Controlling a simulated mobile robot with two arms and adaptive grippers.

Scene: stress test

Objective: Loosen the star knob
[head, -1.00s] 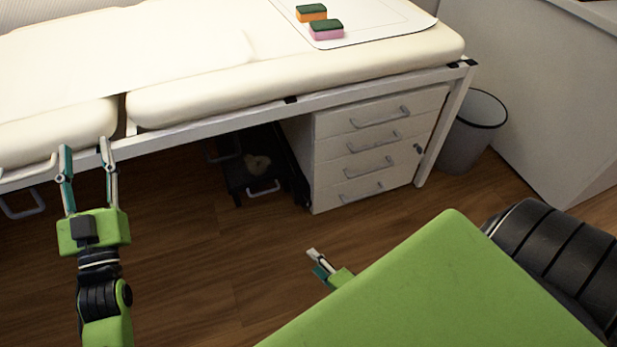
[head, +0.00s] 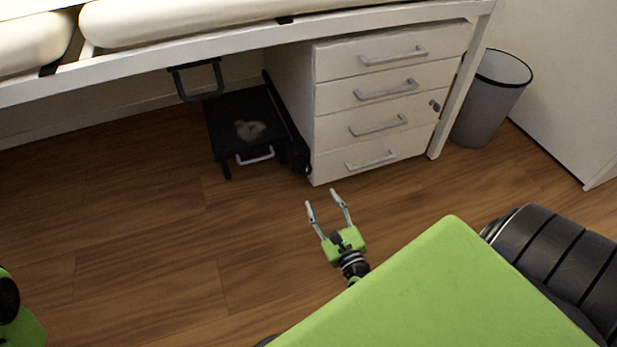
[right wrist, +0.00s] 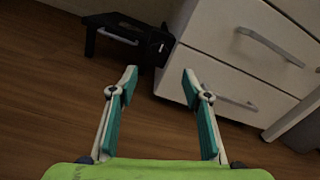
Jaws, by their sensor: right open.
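A small dark knob-like piece (head: 434,105) sits at the right edge of the white drawer cabinet, by the table leg. It is too small to tell whether it is the star knob. My right gripper (head: 321,197) is open and empty above the floor, in front of the cabinet and below and left of that piece. In the right wrist view its two fingers (right wrist: 160,78) are spread with nothing between them. My left gripper is out of view; only a bit of my left arm shows at the lower left.
The padded table (head: 200,44) runs across the top, with the drawer cabinet (head: 385,98) beneath it. A black step (head: 225,115) with a pale blurred item on it stands left of the cabinet. A grey bin (head: 490,105) is at the right. The wooden floor (head: 130,225) is clear at left.

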